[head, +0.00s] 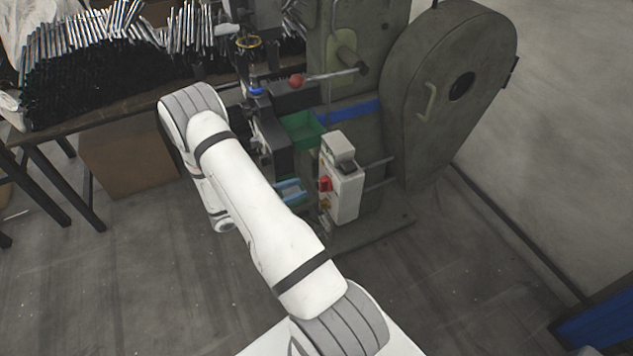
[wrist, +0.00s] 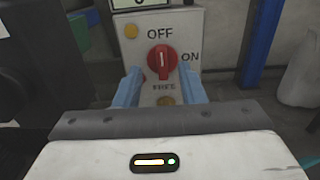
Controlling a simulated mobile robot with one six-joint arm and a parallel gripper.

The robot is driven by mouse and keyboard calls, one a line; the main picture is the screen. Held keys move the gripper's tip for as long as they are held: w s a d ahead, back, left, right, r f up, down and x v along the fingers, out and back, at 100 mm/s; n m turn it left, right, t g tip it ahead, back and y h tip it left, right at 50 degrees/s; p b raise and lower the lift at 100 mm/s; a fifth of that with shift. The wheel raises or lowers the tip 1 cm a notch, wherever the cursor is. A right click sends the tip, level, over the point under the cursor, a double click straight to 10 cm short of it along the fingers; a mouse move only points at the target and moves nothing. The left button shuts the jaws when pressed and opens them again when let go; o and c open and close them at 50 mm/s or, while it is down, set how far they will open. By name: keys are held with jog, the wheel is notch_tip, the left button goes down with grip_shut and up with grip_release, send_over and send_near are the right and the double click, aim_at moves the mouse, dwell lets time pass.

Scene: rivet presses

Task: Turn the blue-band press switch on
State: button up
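The press switch (wrist: 162,58) is a red rotary knob on a pale control box (wrist: 188,22). OFF is printed above it, ON to its right and FREE below. The white mark on the knob stands about upright, toward OFF. In the head view the red switch (head: 325,184) is on the left face of the box (head: 343,190), beside the green press with a blue band (head: 350,111). My gripper (wrist: 160,73) is open, its light-blue fingers apart, one on each side of the knob's lower part. I cannot tell whether they touch it. My arm hides much of the gripper in the head view.
Yellow buttons (wrist: 131,31) sit on the box near the knob. A green bin (head: 303,129) and dark machine parts stand left of the box. A table with metal rods (head: 85,60) is at the back left. The floor (head: 130,280) at front left is clear.

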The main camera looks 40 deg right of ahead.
aim_at(323, 185)
jog(key=p+x, duration=0.1)
jog(key=x, duration=0.6)
jog(key=shift+d, duration=0.15)
